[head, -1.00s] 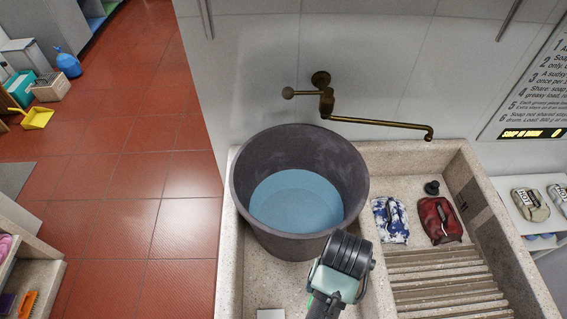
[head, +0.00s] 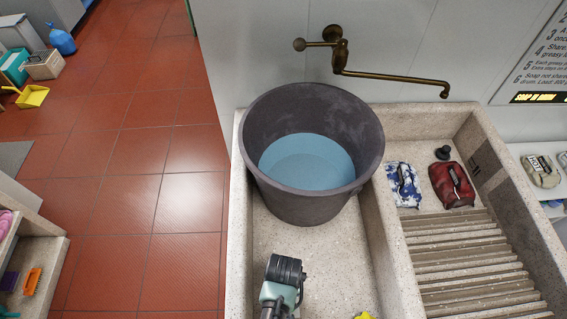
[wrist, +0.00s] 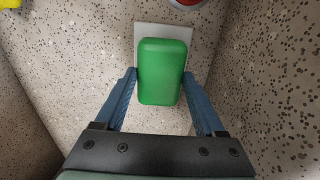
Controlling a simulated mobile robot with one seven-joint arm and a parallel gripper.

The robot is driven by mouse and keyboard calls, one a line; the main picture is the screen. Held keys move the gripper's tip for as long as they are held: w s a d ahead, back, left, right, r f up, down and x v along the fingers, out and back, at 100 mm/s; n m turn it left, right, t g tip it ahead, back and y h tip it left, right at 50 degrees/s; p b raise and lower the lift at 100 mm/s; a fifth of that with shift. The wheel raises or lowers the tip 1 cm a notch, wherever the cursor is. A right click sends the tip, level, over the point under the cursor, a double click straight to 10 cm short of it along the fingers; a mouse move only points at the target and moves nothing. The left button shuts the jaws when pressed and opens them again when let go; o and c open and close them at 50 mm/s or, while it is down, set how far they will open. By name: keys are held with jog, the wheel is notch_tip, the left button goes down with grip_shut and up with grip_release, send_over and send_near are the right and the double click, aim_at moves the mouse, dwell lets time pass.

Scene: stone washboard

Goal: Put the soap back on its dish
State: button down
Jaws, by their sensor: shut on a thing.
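The green soap (wrist: 161,72) is a rounded block in the middle of the wrist view. My gripper (wrist: 159,78) is shut on it, with one blue finger along each side. A flat white dish (wrist: 165,30) shows behind the soap, its far edge and a strip at the right visible. I cannot tell whether the soap touches the dish or is held just above it. In the head view my arm's end (head: 285,270) is low over the left basin, and hides the soap and dish.
A dark bucket of water (head: 310,150) stands in the left basin (head: 330,255). A brass tap (head: 390,77) is above. A blue-white bundle (head: 404,185) and a red bundle (head: 452,185) lie by the ribbed washboard (head: 465,265). A yellow thing (head: 363,316) shows at the bottom edge.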

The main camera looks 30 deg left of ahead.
jog(key=shift+f, duration=0.6)
jog(key=shift+f, duration=0.2)
grip_release()
jog(key=shift+r, duration=0.1)
notch_tip(320, 180, up, 12)
jog(key=p, duration=0.1)
jog(key=shift+r, duration=0.15)
